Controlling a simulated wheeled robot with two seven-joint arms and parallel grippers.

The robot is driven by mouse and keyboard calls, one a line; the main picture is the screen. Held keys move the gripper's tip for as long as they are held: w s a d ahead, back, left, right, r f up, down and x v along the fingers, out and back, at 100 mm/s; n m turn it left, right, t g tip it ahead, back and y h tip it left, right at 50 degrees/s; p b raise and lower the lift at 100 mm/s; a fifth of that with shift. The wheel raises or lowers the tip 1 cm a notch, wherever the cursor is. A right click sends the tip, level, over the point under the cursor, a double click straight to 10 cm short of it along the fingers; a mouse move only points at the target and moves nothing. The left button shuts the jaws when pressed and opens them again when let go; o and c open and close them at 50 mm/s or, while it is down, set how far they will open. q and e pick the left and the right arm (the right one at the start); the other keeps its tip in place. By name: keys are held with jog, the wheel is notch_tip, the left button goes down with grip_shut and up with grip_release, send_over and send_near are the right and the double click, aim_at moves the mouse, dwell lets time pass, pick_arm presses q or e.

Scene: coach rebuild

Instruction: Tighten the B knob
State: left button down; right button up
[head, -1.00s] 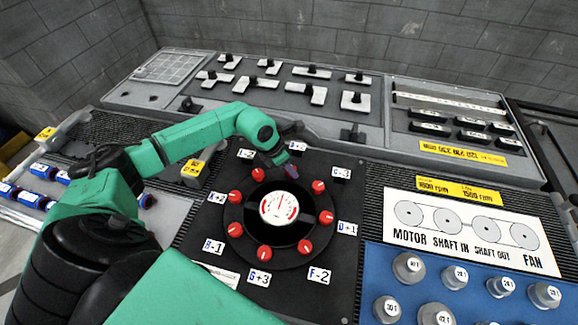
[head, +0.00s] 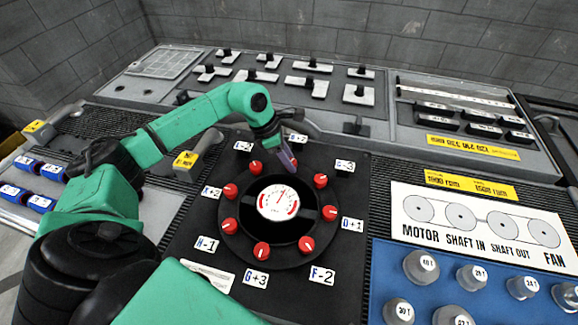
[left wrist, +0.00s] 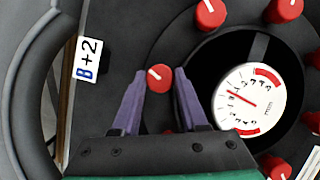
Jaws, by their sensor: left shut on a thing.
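The B knob is a small red knob with a white mark (left wrist: 160,78), beside the label B+2 (left wrist: 87,60) in the left wrist view. My left gripper (left wrist: 160,85) has its two purple fingers on either side of this knob and is shut on it. In the head view, my left gripper (head: 288,160) reaches the back rim of the round black dial plate, and the fingers largely hide the B knob. The B label (head: 297,138) shows just behind it. My right gripper is not in view.
A white gauge (head: 278,202) sits in the centre of the dial plate, ringed by other red knobs, such as the C knob (head: 320,181) and the A knob (head: 255,168). A blue panel (head: 400,270) with grey knobs lies at the right. A lever console (head: 330,130) stands behind.

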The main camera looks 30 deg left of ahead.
pick_arm(q)
jog(key=m+b, duration=0.2)
jog(key=shift+w+f+m+g+h, duration=0.1)
jog(key=shift+w+m+g+h, duration=0.1)
jog(key=shift+m+g+h, duration=0.15)
jog(key=m+g+b, duration=0.1)
jog(key=m+b, duration=0.1)
jog(key=m, duration=0.1)
jog(key=shift+w+m+g, duration=0.1)
jog(key=shift+m+g, duration=0.15)
jog(key=shift+m, duration=0.1)
jog(key=m+g+b, duration=0.1)
jog(key=m, duration=0.2)
jog(key=shift+r, duration=0.2)
jog(key=shift+w+m+g+b, duration=0.1)
jog(key=shift+m+g+b, duration=0.5)
jog(key=shift+m, duration=1.1)
jog(key=shift+c, duration=2.2)
grip_release()
